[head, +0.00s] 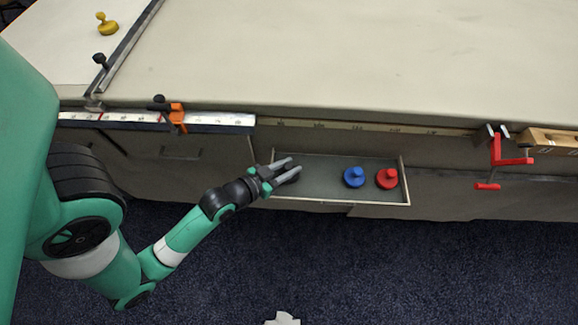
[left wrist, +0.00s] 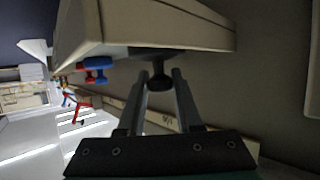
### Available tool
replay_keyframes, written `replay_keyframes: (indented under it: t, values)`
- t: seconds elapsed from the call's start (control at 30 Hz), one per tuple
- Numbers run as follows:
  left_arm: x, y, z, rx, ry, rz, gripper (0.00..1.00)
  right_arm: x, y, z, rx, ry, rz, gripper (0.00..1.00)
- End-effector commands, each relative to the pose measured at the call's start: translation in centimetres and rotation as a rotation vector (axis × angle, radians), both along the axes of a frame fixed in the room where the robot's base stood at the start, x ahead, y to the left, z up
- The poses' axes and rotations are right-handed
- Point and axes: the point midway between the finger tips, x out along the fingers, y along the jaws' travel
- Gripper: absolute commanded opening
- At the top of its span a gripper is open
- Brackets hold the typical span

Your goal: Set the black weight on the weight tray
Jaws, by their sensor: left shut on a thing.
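The black weight (head: 291,176) is at the left end of an open grey drawer-like tray (head: 325,173), partly hidden by my fingers. My left gripper (head: 288,169) is shut on it; in the left wrist view the black weight (left wrist: 160,79) shows between the fingertips. I cannot tell whether its base touches the tray floor. A blue weight (head: 354,177) and a red weight (head: 387,178) stand in the right part of the tray. No other tray with weights shows. My right gripper is not in view.
A yellow weight (head: 107,25) stands on the cloth table (head: 330,60) at the far left, beyond a metal bar (head: 127,42). An orange clamp (head: 177,117) and a red clamp (head: 497,158) hang at the front edge. The tray's middle is clear.

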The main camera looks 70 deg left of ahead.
Motion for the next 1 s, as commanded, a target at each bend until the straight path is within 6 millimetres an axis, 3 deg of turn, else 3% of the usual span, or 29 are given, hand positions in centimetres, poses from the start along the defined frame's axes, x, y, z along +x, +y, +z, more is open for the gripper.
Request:
replay_keyframes:
  t: [0.03,0.17,0.53,0.67,0.83,0.93,1.0]
  values:
    - [0.0,0.0,-0.1,0.0,0.0,0.0,0.39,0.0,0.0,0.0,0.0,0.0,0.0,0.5]
    - [0.0,0.0,-0.1,0.0,0.0,0.0,0.63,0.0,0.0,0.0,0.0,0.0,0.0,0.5]
    - [0.0,0.0,0.5,0.0,0.001,0.0,0.64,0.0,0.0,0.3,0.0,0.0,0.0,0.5]
    - [-1.8,-0.9,1.2,-0.002,0.006,0.0,0.64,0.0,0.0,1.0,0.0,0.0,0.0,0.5]
    - [-5.5,-2.6,3.0,-0.004,0.007,0.003,0.64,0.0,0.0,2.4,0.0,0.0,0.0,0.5]
    - [-7.9,-3.7,4.0,-0.005,0.006,0.005,0.64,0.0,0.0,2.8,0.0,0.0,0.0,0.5]
    - [-8.6,-3.8,3.6,-0.007,0.009,0.012,0.64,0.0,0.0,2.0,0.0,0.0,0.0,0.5]
